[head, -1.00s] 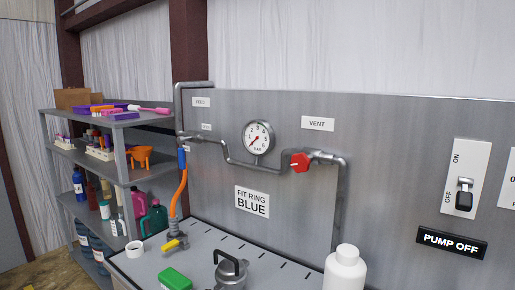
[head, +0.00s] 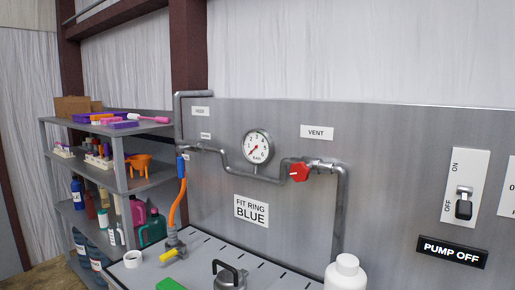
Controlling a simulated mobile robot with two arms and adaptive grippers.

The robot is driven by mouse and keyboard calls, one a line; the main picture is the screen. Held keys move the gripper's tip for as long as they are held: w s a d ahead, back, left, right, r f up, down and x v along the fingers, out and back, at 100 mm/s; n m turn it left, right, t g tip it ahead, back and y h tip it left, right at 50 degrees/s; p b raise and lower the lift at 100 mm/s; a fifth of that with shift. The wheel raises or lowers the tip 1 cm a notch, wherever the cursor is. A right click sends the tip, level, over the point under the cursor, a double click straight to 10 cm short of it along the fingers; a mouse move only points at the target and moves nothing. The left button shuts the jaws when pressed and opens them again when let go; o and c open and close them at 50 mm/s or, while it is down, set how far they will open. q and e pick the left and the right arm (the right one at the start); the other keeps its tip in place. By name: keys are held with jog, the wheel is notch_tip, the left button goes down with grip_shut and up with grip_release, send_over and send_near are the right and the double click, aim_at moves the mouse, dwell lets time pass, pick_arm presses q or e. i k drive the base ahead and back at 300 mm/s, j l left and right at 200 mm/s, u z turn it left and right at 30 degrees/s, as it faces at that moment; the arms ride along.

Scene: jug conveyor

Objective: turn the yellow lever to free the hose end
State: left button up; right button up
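The yellow lever (head: 172,253) sits low on a grey fitting (head: 172,241) on the workbench, at the left in the head view. The orange hose (head: 178,205) runs from a blue sleeve (head: 182,167) under the wall pipe down to that fitting. The lower hose end appears to be in the fitting; the exact joint is too small to tell. Neither of my grippers shows in the head view.
The workbench (head: 222,256) holds a white ring (head: 133,259), a green block (head: 170,285), a grey lidded pot (head: 229,276) and a white bottle (head: 345,274). A loaded shelf (head: 122,180) stands left. The wall panel has a gauge (head: 257,146), red valve (head: 299,172) and switch (head: 464,204).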

aim_at(182, 247)
jog(key=z, duration=0.3)
jog(key=j+z, duration=0.8)
jog(key=j, duration=0.25)
jog(key=k+j+z, duration=0.1)
jog(key=j+z, duration=0.3)
jog(key=k+j, duration=0.1)
jog(key=j, duration=0.35)
jog(key=k+j, duration=0.1)
jog(key=j, duration=0.3)
jog(key=k+j+z, duration=0.1)
jog(key=j, duration=0.35)
jog(key=k+j, duration=0.1)
jog(key=j, duration=0.3)
jog(key=k+j, duration=0.1)
jog(key=j, duration=0.35)
